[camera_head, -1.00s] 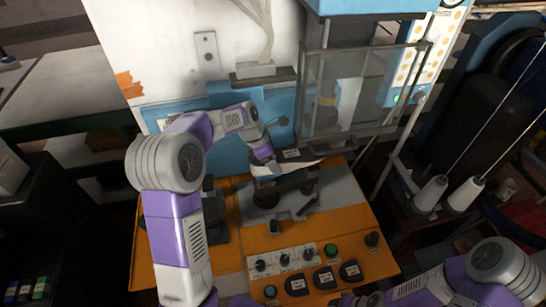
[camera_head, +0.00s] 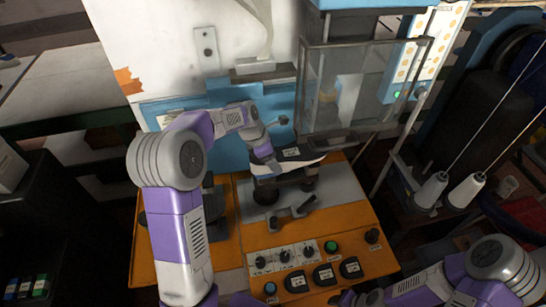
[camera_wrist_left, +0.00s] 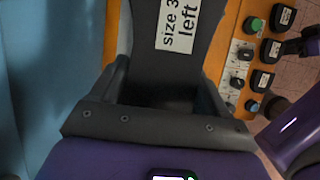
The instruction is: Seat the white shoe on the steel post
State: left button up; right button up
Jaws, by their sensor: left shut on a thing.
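The white shoe (camera_head: 305,163) has a dark top with a white label and points right in the head view. My left gripper (camera_head: 267,166) is shut on its dark upper part, above the grey plate of the orange machine. In the left wrist view, the fingers (camera_wrist_left: 160,92) flank a dark grey piece (camera_wrist_left: 197,62) labelled "size 3" and "left"; the white part is hidden there. The steel post cannot be made out for certain; the shoe and gripper cover that area. My right gripper (camera_head: 350,298) is at the bottom edge, too small and dark to read.
The orange machine (camera_head: 160,268) has knobs and buttons along its front. A clear guard (camera_head: 325,110) stands behind the shoe. A dark lever (camera_head: 297,208) lies on the plate just in front. White thread cones (camera_head: 465,192) stand at right.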

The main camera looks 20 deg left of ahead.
pick_arm(q)
jog(key=o, duration=1.5)
jog(key=shift+r, duration=0.1)
jog(key=shift+o, duration=1.1)
jog(key=shift+s, duration=0.1)
jog(key=shift+p+v, duration=0.4)
jog(key=shift+v, duration=3.35)
